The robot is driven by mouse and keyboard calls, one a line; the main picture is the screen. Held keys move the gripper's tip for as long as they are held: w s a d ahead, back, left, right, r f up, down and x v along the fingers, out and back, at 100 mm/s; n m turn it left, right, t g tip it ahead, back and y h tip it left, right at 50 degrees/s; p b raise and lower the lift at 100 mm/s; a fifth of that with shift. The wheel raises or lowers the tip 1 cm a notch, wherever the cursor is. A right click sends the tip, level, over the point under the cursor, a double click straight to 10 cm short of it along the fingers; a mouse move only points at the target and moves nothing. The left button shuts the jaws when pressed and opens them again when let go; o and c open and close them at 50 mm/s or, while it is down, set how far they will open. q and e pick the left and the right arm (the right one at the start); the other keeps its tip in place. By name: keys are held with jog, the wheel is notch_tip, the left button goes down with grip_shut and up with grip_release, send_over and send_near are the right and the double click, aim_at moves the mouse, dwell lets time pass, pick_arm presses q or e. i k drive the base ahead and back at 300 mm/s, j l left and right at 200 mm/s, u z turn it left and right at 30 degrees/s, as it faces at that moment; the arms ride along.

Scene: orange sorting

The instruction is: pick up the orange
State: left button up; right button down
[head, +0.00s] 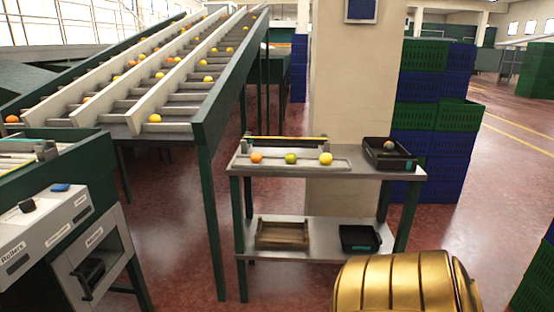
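An orange fruit (257,157) sits at the left end of a row on a grey tray (275,167) on the top of a metal table. A green fruit (291,158) is in the middle of the row and a yellow fruit (325,159) is at the right. The three stand apart from each other. Neither of my grippers is in view, and nothing is touching the fruits.
A black crate (408,163) with a dull round fruit stands at the table's right end. The lower shelf (325,232) holds a wooden crate (282,235) and a black crate (360,238). A pillar (350,95) rises behind. A conveyor (195,80) carrying several fruits is at left.

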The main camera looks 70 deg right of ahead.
aim_at(327, 158)
jog(key=z, duration=2.45)
jog(key=i+u, duration=0.1)
jog(key=u, duration=0.25)
jog(key=i+l+u, duration=0.1)
jog(key=u, duration=0.2)
jog(key=i+l+u, duration=0.3)
jog(key=i+l, duration=0.15)
jog(key=l, duration=0.2)
jog(key=i+l+u, duration=0.15)
jog(key=l, duration=0.25)
jog(key=i+l+u, duration=0.15)
jog(key=l, duration=0.25)
jog(key=i, duration=0.1)
